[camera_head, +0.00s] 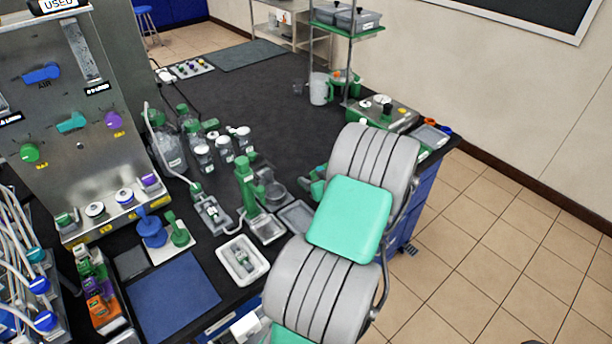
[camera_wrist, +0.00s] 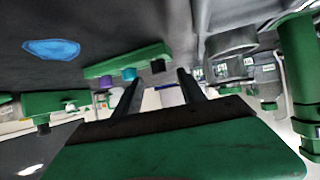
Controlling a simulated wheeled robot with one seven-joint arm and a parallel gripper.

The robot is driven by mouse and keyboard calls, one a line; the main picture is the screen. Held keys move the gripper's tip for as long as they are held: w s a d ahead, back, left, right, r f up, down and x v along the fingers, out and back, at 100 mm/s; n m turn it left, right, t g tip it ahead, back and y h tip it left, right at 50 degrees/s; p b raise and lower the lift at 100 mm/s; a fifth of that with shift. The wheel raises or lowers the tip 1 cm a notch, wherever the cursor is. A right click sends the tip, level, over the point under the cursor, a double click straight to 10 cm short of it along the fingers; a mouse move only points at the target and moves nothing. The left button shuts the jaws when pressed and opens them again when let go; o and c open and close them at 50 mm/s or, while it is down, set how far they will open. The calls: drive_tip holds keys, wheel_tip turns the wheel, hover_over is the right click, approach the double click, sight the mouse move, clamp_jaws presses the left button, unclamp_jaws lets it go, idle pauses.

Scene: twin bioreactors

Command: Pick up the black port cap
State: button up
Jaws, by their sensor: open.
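In the wrist view, which looks upside down, a small black piece that looks like the black port cap (camera_wrist: 158,66) sits at the right end of a green holder (camera_wrist: 128,60). A teal piece (camera_wrist: 129,74) and a purple piece (camera_wrist: 105,82) sit beside it on the same holder. My gripper (camera_wrist: 160,76) is open, and its two dark fingers point toward the holder. The black piece shows between the fingertips, apparently beyond them, with nothing held. In the head view my arm hides the gripper, and I cannot make out the black cap with certainty.
A green stand (camera_head: 245,184) and a white tray (camera_head: 241,261) are on the dark bench (camera_head: 262,95). Several bottles stand behind them. In the wrist view, a green column (camera_wrist: 298,60) rises close at right.

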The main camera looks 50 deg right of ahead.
sight(307, 176)
drive_tip(key=x, duration=0.3)
drive_tip(key=shift+w+f+p, duration=0.1)
drive_tip(key=shift+w+p, duration=0.1)
drive_tip(key=shift+p, duration=0.15)
clamp_jaws()
